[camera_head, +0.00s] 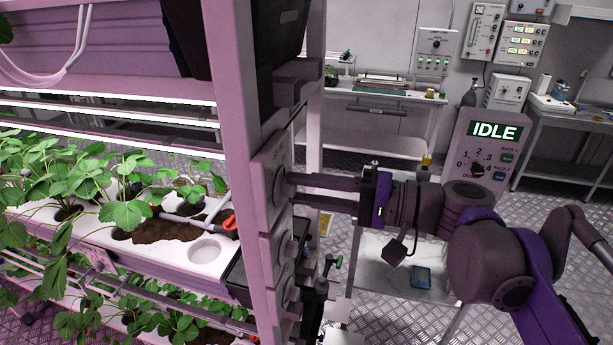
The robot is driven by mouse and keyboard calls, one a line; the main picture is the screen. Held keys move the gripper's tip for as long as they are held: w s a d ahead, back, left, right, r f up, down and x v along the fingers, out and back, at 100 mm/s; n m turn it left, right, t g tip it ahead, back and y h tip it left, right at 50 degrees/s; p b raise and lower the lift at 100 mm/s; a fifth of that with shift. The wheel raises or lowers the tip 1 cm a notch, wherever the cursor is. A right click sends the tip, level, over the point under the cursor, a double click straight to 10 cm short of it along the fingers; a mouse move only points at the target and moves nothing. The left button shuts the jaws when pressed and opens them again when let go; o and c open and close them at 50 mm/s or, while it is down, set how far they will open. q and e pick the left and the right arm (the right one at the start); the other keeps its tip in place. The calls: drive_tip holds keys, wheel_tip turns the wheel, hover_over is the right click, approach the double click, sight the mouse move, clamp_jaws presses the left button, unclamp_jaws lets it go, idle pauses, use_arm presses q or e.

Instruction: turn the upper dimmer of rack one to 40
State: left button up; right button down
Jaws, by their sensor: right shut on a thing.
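The rack (239,110) is a pink-lit frame on the left, with an upright post near the middle of the view. Stacked pale control boxes sit on the post's right side. The upper dimmer (267,176) is the topmost box, with a round knob (279,188) facing right. My right gripper (291,188) reaches in from the right and is shut on this knob. The dial marks are seen too edge-on to read, and the fingers partly cover the knob. My left gripper is not in view.
Lower boxes (282,290) sit beneath the dimmer, close to dark fittings (316,300). Strawberry plants (120,190) fill the white trough (170,268) at left. A console (489,150) reading IDLE and benches (385,92) stand behind. Patterned metal floor shows at right.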

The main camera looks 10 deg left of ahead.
drive_tip(key=n+p, duration=0.2)
drive_tip(key=n, duration=0.2)
drive_tip(key=shift+r+n, duration=0.1)
drive_tip(key=shift+n, duration=0.9)
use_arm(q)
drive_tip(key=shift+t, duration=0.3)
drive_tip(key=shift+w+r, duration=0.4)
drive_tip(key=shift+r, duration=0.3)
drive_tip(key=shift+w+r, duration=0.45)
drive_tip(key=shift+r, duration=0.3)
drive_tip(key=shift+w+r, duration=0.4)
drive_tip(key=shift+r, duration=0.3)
use_arm(e)
drive_tip(key=shift+n, duration=1.3)
drive_tip(key=c, duration=0.5)
unclamp_jaws()
drive_tip(key=shift+s, duration=0.1)
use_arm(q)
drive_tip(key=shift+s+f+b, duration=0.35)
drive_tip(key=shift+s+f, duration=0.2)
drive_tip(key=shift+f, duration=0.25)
use_arm(e)
drive_tip(key=d, duration=1)
drive_tip(key=shift+s+d, duration=0.25)
drive_tip(key=shift+d, duration=0.15)
